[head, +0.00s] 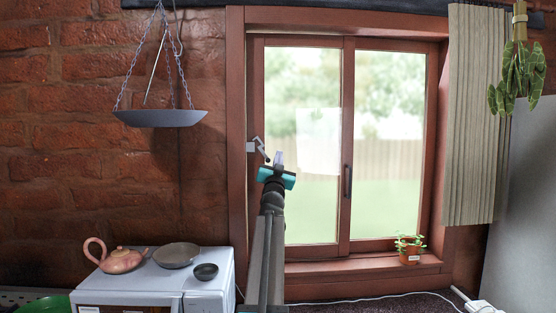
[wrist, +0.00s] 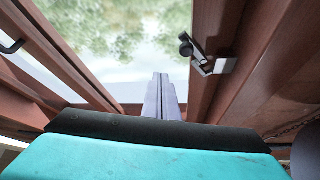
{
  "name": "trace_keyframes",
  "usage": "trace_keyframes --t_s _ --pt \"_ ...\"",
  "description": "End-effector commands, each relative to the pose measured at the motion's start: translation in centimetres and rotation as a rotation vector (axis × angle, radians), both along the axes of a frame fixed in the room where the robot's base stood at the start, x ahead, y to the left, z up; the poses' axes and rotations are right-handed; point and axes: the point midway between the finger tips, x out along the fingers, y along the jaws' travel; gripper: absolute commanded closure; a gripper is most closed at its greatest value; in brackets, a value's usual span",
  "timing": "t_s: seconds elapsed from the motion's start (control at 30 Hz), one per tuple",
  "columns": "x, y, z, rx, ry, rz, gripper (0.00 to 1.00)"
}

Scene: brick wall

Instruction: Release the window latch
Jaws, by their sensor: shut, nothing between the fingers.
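The window (head: 346,150) has a red-brown wooden frame with two glass panes. A small metal latch (head: 251,147) sits on the left side of its frame, with a short arm angled right and down. In the wrist view the latch (wrist: 212,67) is a grey bracket with a dark round knob, right of my fingers. My gripper (head: 278,156) is in front of the left pane, just right of and slightly below the latch. Its two pale fingers are shut together with nothing between them, and a gap shows between them and the latch in the wrist view.
A dark handle (head: 347,181) is on the middle window post. A potted plant (head: 410,252) stands on the right of the sill. A hanging pan (head: 160,118) is left of the window. A teapot (head: 120,261) and bowls rest on a white appliance (head: 215,283). A curtain (head: 473,120) hangs right.

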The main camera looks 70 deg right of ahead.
Motion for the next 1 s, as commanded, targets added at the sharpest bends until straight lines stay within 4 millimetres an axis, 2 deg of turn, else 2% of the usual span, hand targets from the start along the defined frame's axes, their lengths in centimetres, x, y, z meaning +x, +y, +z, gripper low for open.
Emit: trace_keyframes --t_s 0.7,1.0 --pt "0.9 6.8 -1.4 0.000 -0.001 0.005 1.00" --pt "1.1 8.1 -1.7 0.000 -0.002 0.006 1.00"
